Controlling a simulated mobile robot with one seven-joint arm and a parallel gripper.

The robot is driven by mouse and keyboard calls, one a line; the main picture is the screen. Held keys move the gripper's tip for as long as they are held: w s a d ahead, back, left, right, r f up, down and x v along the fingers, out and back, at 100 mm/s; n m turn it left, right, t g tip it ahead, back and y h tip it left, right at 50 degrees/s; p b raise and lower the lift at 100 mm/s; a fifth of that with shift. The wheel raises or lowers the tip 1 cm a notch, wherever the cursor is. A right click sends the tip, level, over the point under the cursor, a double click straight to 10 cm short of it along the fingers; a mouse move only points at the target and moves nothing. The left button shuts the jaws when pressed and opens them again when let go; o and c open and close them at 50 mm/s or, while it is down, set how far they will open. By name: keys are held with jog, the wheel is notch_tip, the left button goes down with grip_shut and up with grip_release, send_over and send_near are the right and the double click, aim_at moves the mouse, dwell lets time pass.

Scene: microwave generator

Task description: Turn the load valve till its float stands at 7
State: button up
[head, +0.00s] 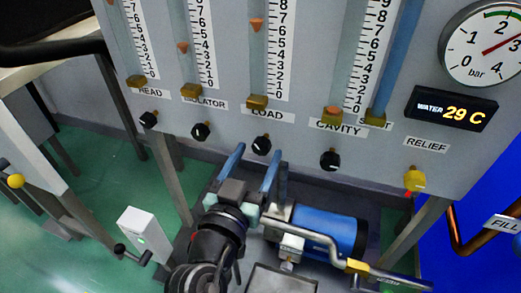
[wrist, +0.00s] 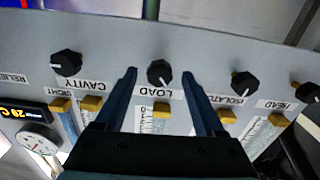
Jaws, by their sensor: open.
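The load valve is a black knob (head: 261,145) with a white mark, below the LOAD label on the grey panel; it also shows in the wrist view (wrist: 160,73). Above it, the load tube's orange float (head: 257,25) stands near 6 on its scale (head: 279,50), read at a slant. My gripper (head: 259,151) is open, its two blue fingers pointing up at the panel. In the wrist view the fingertips (wrist: 159,72) lie left and right of the load knob, with a gap on each side. How far the tips reach along the knob is unclear.
Neighbouring knobs are isolator (head: 200,131) and cavity (head: 330,159), with head (head: 148,119) further left and a yellow relief knob (head: 415,179) at right. A blue cylinder (head: 325,232) with pipework stands below the panel, close to my gripper in the picture.

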jog(key=shift+x, duration=1.3)
jog(key=shift+c, duration=0.3)
grip_shut()
